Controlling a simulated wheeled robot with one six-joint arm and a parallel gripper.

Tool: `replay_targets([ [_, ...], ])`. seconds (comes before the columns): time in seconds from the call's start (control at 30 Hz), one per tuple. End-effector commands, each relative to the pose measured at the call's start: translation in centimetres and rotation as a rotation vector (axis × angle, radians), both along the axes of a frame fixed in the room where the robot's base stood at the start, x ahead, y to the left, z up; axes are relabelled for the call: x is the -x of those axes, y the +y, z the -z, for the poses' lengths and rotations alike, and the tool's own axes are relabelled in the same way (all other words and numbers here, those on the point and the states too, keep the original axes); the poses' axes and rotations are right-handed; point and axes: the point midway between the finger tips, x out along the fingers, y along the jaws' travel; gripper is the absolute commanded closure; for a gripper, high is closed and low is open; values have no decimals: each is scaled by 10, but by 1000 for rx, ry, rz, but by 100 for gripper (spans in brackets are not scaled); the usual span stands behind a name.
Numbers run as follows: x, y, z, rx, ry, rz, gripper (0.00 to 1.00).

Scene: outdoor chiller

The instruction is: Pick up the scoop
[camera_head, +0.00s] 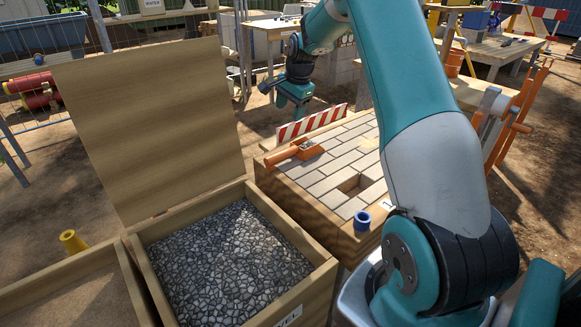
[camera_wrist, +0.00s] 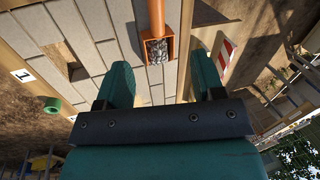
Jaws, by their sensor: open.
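The scoop has an orange handle (camera_head: 282,156) and a square orange pan (camera_head: 310,149) holding grey gravel. It lies on the far left part of a paved, wood-edged box. My gripper (camera_head: 290,114) is open above and behind the scoop, apart from it. In the wrist view the scoop's pan (camera_wrist: 156,46) shows ahead of and between my two spread fingers (camera_wrist: 163,78), with its handle running off the top edge. Nothing is between the fingers.
An open-lidded gravel bin (camera_head: 156,231) is at left.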

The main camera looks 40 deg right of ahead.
Motion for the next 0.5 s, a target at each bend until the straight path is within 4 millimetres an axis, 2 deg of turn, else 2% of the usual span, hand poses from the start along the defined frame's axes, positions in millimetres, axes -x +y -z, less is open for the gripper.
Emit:
replay_targets([
  [0.03,0,-17,14,-3,1,56,38],
  [0.13,-1,-32,26,-6,1,112,38],
  [0.27,-7,-34,47,-8,3,121,38],
  [0.5,-21,-34,101,-8,3,118,38],
])
